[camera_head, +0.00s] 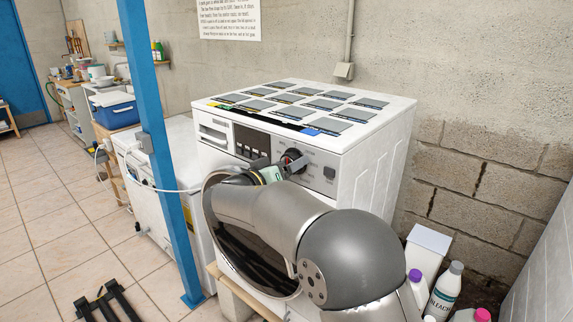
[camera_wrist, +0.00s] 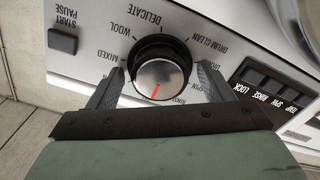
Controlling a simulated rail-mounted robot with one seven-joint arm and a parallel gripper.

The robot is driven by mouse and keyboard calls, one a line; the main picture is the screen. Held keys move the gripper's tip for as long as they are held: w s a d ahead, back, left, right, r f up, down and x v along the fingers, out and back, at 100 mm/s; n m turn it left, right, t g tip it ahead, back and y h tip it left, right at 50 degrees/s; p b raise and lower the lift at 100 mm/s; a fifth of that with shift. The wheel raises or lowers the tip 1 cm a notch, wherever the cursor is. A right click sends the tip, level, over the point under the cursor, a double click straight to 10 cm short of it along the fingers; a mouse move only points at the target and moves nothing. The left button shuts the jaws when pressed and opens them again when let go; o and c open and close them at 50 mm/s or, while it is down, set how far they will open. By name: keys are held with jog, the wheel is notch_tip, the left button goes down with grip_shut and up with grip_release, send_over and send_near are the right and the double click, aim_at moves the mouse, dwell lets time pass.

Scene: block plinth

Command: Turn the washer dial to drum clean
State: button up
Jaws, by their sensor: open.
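The washer (camera_head: 365,140) is white and stands against the wall. Its round dial (camera_head: 291,156) is on the front panel, partly hidden by my gripper (camera_head: 278,166). In the wrist view the dial (camera_wrist: 160,75) has a silver face, a black rim and a red pointer line. The line points down and slightly left, towards my gripper's palm. The label "DRUM CLEAN" (camera_wrist: 208,46) is at the dial's upper right; "DELICATE", "WOOL" and "MIXED" run round its top and left. My gripper (camera_wrist: 159,71) is open, one finger on each side of the dial, with narrow gaps seemingly showing.
A start/pause button (camera_wrist: 62,40) and a row of dark buttons (camera_wrist: 268,88) flank the dial. The round washer door (camera_head: 245,250) is below my arm. A blue post (camera_head: 160,130) stands at left. Bottles (camera_head: 446,290) and a white container (camera_head: 425,250) stand at right.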

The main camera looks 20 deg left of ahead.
jog(key=c, duration=1)
